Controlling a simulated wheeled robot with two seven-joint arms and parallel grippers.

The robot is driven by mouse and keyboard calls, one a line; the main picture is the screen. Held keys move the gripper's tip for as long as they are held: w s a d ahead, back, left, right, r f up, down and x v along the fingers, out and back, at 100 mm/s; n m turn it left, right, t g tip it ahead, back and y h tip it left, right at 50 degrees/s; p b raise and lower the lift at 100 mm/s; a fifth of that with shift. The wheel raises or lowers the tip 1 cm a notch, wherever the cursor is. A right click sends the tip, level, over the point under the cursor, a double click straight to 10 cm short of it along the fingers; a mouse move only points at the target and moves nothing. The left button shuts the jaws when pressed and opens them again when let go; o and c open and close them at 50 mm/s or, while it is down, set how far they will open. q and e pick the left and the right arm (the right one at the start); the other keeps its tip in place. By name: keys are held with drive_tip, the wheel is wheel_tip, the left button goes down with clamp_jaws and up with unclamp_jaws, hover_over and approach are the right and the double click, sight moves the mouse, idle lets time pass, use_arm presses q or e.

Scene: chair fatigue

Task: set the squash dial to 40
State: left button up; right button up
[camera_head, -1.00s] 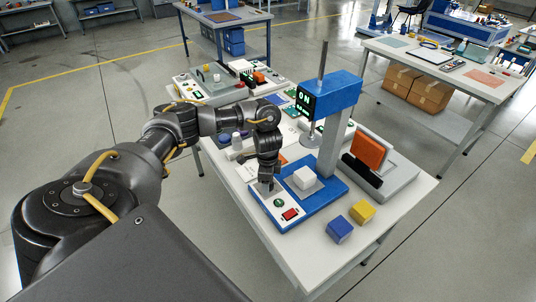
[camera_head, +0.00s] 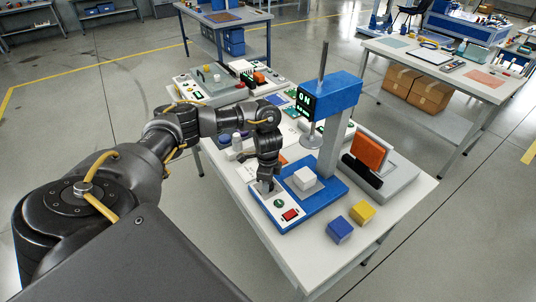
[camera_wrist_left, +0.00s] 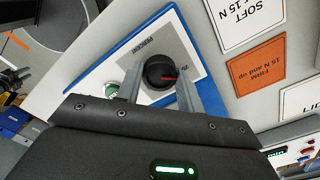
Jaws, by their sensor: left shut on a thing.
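My left gripper (camera_wrist_left: 160,85) is shut on the dial, one finger on each side. In the head view my left gripper (camera_head: 266,184) reaches down onto the front left of the blue press (camera_head: 325,197) and hides the dial. A white block (camera_head: 305,178) sits on the press base under the round plunger (camera_head: 313,137). The display (camera_head: 305,102) shows green text.
A red switch (camera_head: 290,215) and a green button (camera_head: 279,203) are on the panel beside the gripper. A blue cube (camera_head: 340,230) and a yellow cube (camera_head: 362,212) stand at right. An orange pad device (camera_head: 369,152) stands behind. Cards (camera_wrist_left: 256,64) lie beside the press.

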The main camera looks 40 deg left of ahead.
use_arm(q)
drive_tip(key=m, duration=1)
drive_tip(key=shift+m, duration=0.3)
idle(0.4)
drive_tip(key=o, duration=1)
wheel_tip(320, 180, up, 11)
drive_tip(key=shift+f+p, duration=0.1)
drive_tip(key=shift+p, duration=0.5)
